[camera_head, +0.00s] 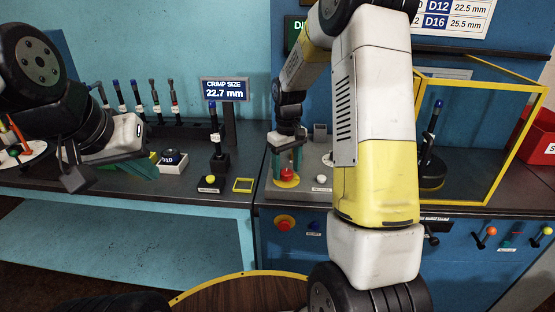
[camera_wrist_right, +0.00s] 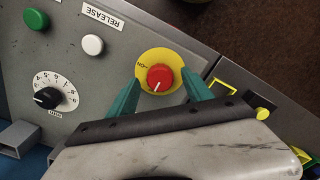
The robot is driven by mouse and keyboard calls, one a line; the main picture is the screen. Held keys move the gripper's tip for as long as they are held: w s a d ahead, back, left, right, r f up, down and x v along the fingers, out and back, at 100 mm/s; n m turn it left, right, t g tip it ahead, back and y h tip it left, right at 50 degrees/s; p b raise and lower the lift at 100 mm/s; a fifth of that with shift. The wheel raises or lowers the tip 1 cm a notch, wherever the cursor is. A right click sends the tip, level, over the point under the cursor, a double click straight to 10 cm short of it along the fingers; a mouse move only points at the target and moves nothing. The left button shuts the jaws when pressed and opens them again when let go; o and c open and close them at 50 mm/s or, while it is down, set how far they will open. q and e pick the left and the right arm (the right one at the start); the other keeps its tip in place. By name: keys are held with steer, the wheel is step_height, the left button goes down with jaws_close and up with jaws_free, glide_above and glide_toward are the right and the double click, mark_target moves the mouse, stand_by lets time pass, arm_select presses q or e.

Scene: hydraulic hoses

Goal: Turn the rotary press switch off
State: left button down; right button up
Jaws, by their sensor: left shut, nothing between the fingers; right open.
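The rotary press switch is a red knob (camera_wrist_right: 160,77) on a yellow disc (camera_wrist_right: 151,57) with an "ON" mark. It also shows in the head view as a red knob (camera_head: 286,175) on the grey panel. My right gripper (camera_head: 287,167) is over it, pointing down and open. In the right wrist view, its teal fingertips (camera_wrist_right: 161,80) stand on either side of the knob, with gaps visible. My left gripper (camera_head: 150,171) is shut and empty over the left bench, away from the switch.
A white release button (camera_wrist_right: 92,44), green button (camera_wrist_right: 36,19) and black dial (camera_wrist_right: 47,97) share the panel. Another red knob (camera_head: 285,222) is on the cabinet front. A yellow-framed guard (camera_head: 487,199) stands right of my right arm. Upright hoses (camera_head: 138,107) line the left bench.

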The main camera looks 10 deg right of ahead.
mark_target(287, 172)
step_height(287, 172, up, 8)
steer(key=shift+f, duration=0.25)
steer(key=shift+r, duration=0.15)
steer(key=s+r+m+t+y, duration=0.1)
steer(key=s+r+m+t, duration=0.15)
steer(key=s+r, duration=0.75)
steer(key=s+a+r+t, duration=0.1)
steer(key=s+t, duration=0.1)
steer(key=s, duration=0.5)
steer(key=s+a+r+m+t+y, duration=0.1)
steer(key=s, duration=0.6)
steer(key=shift+s+r+t, duration=0.15)
steer(key=shift+r+t, duration=0.15)
steer(key=shift+t, duration=0.05)
steer(key=shift+a+m, duration=0.1)
steer(key=shift+m, duration=0.15)
